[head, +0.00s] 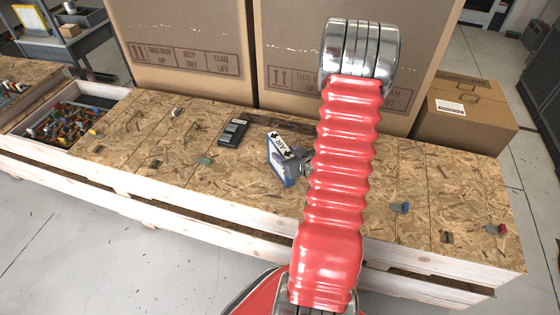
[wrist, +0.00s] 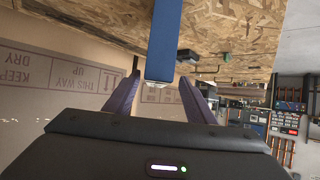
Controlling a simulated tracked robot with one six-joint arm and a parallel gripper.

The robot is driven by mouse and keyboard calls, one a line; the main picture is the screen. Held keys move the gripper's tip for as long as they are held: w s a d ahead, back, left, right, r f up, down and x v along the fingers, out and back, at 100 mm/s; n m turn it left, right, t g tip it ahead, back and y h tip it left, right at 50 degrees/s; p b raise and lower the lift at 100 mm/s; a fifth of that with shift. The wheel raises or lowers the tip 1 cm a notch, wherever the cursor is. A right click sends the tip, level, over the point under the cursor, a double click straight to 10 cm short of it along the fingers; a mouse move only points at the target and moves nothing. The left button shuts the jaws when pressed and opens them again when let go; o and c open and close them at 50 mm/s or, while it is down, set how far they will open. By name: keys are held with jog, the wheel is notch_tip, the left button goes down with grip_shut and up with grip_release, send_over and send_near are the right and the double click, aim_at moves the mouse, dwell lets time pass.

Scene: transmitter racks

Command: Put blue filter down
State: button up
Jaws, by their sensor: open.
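The blue filter (head: 279,165) is a small box with blue sides and a white label with black arrows and lettering on top. It stands on the chipboard top (head: 225,190) in the head view, just left of my red arm. In the wrist view the blue filter (wrist: 162,40) is a blue block running down from the chipboard to between my two fingers. My gripper (wrist: 157,82) is open, with a visible gap between each purple-grey finger and the filter. In the head view my gripper is mostly hidden behind the arm.
Tall cardboard boxes (head: 178,50) stand close behind the filter, and a smaller box (head: 462,118) is at the right. A dark device (head: 233,131) lies left of it. Small coloured parts are scattered about. An open bin (head: 108,90) of coloured pieces is at the left.

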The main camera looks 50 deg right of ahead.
aim_at(281, 149)
jog(key=shift+w+f, duration=0.1)
jog(key=shift+w, duration=0.15)
jog(key=shift+d, duration=0.1)
jog(key=shift+x, duration=2.6)
jog(key=shift+d, duration=0.2)
jog(key=shift+c, duration=0.3)
grip_shut()
